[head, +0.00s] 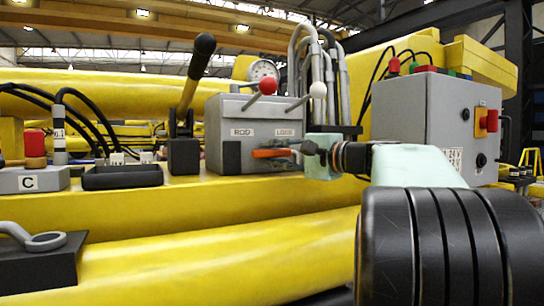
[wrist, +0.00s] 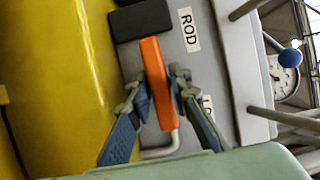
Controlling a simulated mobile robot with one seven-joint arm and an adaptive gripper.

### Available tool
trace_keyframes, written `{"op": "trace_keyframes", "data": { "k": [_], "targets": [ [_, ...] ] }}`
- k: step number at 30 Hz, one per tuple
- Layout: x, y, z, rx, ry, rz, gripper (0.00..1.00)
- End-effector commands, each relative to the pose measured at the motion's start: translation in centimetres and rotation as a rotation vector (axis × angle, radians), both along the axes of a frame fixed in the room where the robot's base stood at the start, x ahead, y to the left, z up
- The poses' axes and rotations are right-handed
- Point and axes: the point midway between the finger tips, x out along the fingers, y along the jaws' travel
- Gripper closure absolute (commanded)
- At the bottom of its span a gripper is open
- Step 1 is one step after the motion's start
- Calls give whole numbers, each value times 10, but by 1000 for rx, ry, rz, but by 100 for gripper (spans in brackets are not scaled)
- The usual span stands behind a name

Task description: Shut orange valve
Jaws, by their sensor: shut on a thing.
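The orange valve handle (head: 270,153) lies sideways across the lower front of the grey box marked ROD (head: 228,117). In the wrist view the orange handle (wrist: 155,82) runs lengthwise between the two fingers of my gripper (wrist: 156,92). The fingers are shut on it, one on each side, near the middle of its length. A bent grey metal piece shows at the handle's lower end. In the head view my gripper (head: 302,157) reaches the handle from the right. Its fingertips are small and partly hidden there.
Levers with a red knob (head: 268,85) and a white knob (head: 318,90) rise from the box. Hoses (head: 328,75) stand behind it. A black-handled lever (head: 198,65) stands left, and a grey control cabinet (head: 425,115) stands right. The yellow boom (head: 200,250) runs below.

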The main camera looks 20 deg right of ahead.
Motion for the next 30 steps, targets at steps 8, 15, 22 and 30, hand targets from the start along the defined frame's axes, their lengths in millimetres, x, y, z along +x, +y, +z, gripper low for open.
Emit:
{"op": "trace_keyframes", "data": {
  "k": [8,15,22,30],
  "targets": [
    [0,0,1,28,-1,-1,100],
    [0,0,1,28,-1,-1,100],
    [0,0,1,27,-1,-1,68],
    [-2,-1,1,26,0,-1,68]
  ]
}}
